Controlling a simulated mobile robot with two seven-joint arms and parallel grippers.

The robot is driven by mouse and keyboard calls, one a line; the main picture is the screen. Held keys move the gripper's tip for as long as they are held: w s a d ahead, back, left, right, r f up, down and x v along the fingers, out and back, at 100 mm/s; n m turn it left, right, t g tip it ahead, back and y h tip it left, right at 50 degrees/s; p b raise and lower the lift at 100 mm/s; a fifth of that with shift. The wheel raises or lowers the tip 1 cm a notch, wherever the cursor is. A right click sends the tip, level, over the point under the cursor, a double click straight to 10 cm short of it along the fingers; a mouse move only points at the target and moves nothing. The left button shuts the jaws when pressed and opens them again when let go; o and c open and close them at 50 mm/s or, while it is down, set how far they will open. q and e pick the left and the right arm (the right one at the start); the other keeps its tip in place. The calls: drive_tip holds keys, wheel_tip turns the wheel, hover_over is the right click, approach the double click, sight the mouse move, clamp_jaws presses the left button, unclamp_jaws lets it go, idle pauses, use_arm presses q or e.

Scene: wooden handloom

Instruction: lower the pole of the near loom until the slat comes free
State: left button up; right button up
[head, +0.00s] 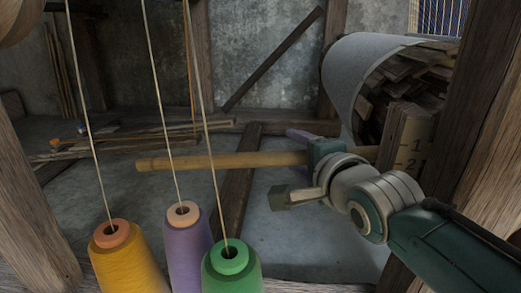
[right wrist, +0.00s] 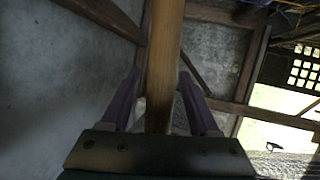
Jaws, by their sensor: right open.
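The wooden pole (head: 225,160) lies nearly level across the middle of the head view, its left end free and its right end running behind my gripper toward a post marked 1 and 2 (head: 411,145). My right gripper (head: 300,142) is at the pole's right part. In the right wrist view the pole (right wrist: 164,60) runs between the two purple fingers of my right gripper (right wrist: 160,98), which are open on either side of it. I cannot tell whether either finger touches it. I cannot make out the slat. My left gripper is not in view.
Orange (head: 127,262), purple (head: 187,245) and green (head: 231,270) yarn cones stand in front, their threads rising. Timber posts frame both sides. Sticks lie at the back left.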

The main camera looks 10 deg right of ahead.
drive_tip(key=shift+c, duration=0.3)
clamp_jaws()
idle(1.0)
